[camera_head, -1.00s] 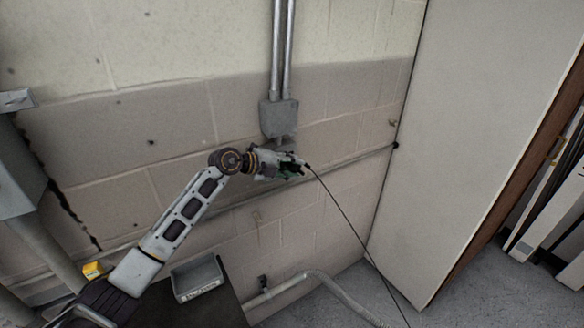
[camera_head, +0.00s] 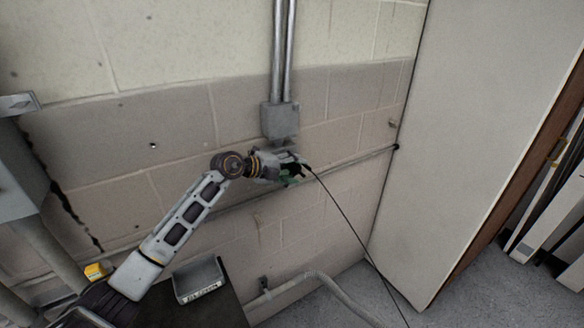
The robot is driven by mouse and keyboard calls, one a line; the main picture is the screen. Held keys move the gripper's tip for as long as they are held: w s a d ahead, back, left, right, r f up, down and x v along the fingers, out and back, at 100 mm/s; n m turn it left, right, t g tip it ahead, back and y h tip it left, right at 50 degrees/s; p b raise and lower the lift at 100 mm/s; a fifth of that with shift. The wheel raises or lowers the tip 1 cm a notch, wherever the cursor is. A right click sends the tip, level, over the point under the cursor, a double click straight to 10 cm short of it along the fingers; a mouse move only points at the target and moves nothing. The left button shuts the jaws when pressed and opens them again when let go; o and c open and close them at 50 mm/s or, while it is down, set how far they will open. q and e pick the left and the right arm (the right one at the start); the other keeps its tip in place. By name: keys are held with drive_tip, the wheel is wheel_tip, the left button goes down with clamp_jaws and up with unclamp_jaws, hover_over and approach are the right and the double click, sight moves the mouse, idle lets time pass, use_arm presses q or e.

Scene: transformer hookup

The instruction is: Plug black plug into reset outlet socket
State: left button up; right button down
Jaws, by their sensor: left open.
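My left gripper (camera_head: 297,172) is in front of the block wall, just below the grey electrical box (camera_head: 280,120) that hangs under two metal conduits. Its jaws are open. The black plug (camera_head: 309,168) shows as a small dark piece at the fingertips, at the top end of a black cable (camera_head: 347,220) that runs down to the right. Whether the plug touches a socket cannot be told. The outlet's face is not visible, and the gripper hides part of the area under the box. My right gripper is not in view.
A grey tray (camera_head: 201,293) sits on a dark surface at lower left, with a small yellow object (camera_head: 94,271) nearby. A thin pipe runs along the wall. A large pale cabinet (camera_head: 470,130) stands at right. A bent conduit (camera_head: 335,290) lies low by the floor.

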sight(302, 176)
use_arm(q)
drive_tip(key=shift+s+d+r+p, duration=0.1)
drive_tip(key=shift+s+d+p, duration=0.45)
drive_tip(key=shift+s+p, duration=0.25)
drive_tip(key=shift+s+d+p, duration=0.55)
drive_tip(key=shift+s+p, duration=0.15)
drive_tip(key=shift+s, duration=0.2)
drive_tip(key=shift+a, duration=0.1)
drive_tip(key=v, duration=1.1)
drive_tip(key=shift+s+a, duration=0.25)
drive_tip(key=shift+s, duration=0.05)
drive_tip(key=shift+r, duration=0.1)
